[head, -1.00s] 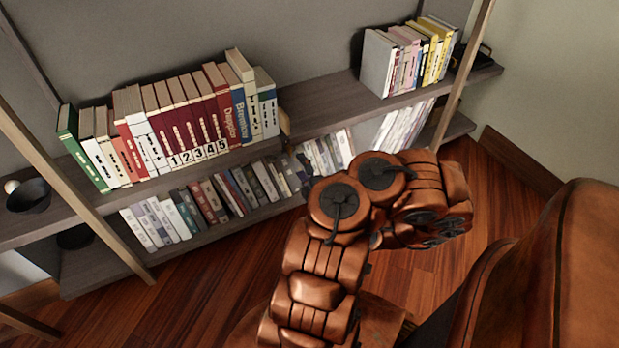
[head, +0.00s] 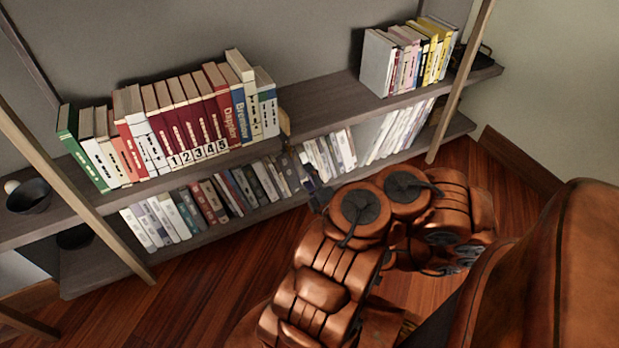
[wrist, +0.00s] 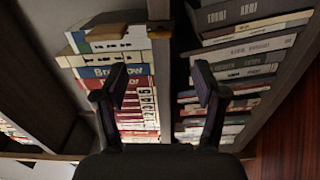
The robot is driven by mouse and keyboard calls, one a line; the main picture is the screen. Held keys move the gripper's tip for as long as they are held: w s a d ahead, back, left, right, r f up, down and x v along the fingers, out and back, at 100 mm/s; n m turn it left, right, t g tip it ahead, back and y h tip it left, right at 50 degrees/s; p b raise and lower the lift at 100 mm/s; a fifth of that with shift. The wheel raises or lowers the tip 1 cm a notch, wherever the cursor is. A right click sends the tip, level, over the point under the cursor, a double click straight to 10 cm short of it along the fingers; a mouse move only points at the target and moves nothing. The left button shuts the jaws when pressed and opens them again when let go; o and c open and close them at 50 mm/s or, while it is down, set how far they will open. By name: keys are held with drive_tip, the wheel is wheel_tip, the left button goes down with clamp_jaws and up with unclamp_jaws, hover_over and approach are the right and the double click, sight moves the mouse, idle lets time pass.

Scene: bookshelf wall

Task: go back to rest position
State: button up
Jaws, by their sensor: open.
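My gripper (wrist: 161,88) shows in the wrist view with its two dark fingers spread apart and nothing between them. It faces the bookshelf, with the shelf board (wrist: 160,65) and book rows beyond the gap between the fingers. In the head view my copper arm is folded at the lower middle, in front of the shelf. A small dark part of my gripper (head: 312,190) shows there near the lower book row; most of it is hidden behind my arm.
The upper shelf (head: 320,105) holds numbered red books (head: 190,118) at left and yellow and pink books (head: 410,60) at right. The lower shelf holds more books (head: 180,212). A dark bowl (head: 29,196) sits at far left. Wooden floor (head: 200,290) is clear before the shelf.

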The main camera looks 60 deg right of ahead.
drive_tip(key=shift+w+r, duration=0.1)
idle(0.3)
drive_tip(key=w+a+r+n+t+y+p, duration=0.2)
drive_tip(key=w+a+r+n+y+p, duration=0.1)
drive_tip(key=w+a+r+n+y, duration=0.55)
drive_tip(key=w+a+r+n+t+y+p, duration=0.3)
drive_tip(key=w+a+r+n+y+p, duration=0.25)
drive_tip(key=r, duration=0.65)
drive_tip(key=a+r+n+g+y+p, duration=0.3)
drive_tip(key=a+r+n+g+y, duration=0.3)
drive_tip(key=a+n, duration=0.5)
drive_tip(key=a+r+n+g+y+p, duration=0.2)
drive_tip(key=a+r+n+g+y, duration=0.25)
drive_tip(key=a+r+n, duration=0.6)
drive_tip(key=s+a+r+n+g+h+p, duration=0.5)
drive_tip(key=s+a+n+g+p, duration=0.4)
drive_tip(key=s+a+n+g, duration=0.45)
drive_tip(key=s+d+r+n+t+h+p, duration=0.2)
drive_tip(key=s+d+r+n+h+p, duration=0.5)
drive_tip(key=s+r+n+h+p, duration=0.2)
wheel_tip(320, 180, up, 4)
drive_tip(key=n, duration=0.2)
drive_tip(key=shift+s+d+r+n, duration=0.15)
drive_tip(key=shift+n, duration=0.25)
